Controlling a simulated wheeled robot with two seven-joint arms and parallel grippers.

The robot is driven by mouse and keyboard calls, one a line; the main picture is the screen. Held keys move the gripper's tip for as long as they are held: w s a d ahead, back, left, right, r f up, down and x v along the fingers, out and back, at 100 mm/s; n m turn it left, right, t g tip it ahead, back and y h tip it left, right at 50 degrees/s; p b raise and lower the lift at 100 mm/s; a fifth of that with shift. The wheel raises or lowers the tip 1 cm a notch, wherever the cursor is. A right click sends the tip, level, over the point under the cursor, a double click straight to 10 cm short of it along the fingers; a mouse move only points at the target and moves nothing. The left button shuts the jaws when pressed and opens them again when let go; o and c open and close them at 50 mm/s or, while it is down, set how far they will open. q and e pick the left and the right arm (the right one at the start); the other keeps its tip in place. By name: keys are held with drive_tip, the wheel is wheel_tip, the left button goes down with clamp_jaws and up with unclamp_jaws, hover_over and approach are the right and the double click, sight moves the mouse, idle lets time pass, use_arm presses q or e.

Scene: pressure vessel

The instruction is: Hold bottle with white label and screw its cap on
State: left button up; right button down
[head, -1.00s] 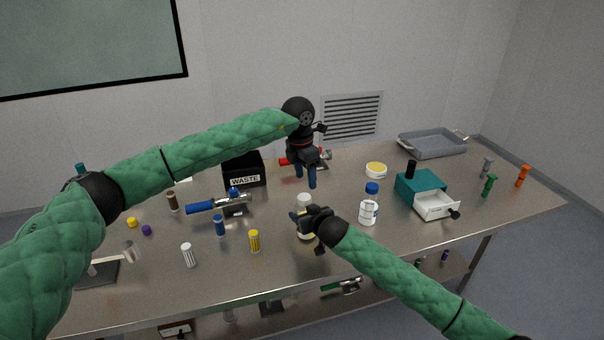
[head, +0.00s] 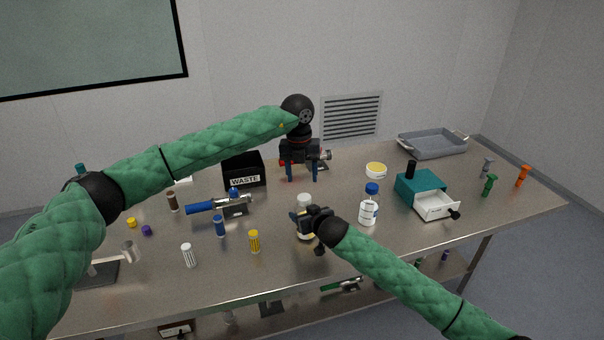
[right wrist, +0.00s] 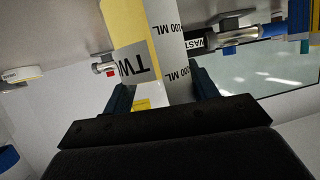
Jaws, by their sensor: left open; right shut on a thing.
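My right gripper (head: 306,224) is shut on a bottle (head: 304,201) standing near the middle of the table. Its pale top shows above my fingers, and I cannot tell whether that is a cap. In the right wrist view the held bottle (right wrist: 182,55) has a pale label with "100 ML" lettering and a yellow area. My left gripper (head: 302,179) is open, fingers pointing down, above and behind the bottle, apart from it. Another bottle, blue-capped with a white label (head: 368,212), stands upright to the right; its blue cap (right wrist: 10,160) shows in the right wrist view.
A black waste box (head: 243,171) stands behind left. A blue-handled tool (head: 220,206) and several small cylinders lie or stand left. A teal drawer box (head: 420,186) with its white drawer out is at right, near a grey tray (head: 432,145). A white-and-yellow tub (head: 376,170) stands behind.

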sight(304, 196)
use_arm(q)
drive_tip(key=shift+d+f, duration=0.15)
drive_tip(key=shift+f, duration=1.9)
drive_tip(key=shift+d+f, duration=0.15)
drive_tip(key=shift+f, duration=1.85)
drive_tip(key=c, duration=1)
drive_tip(key=o, duration=1.1)
drive_tip(key=shift+o, duration=0.2)
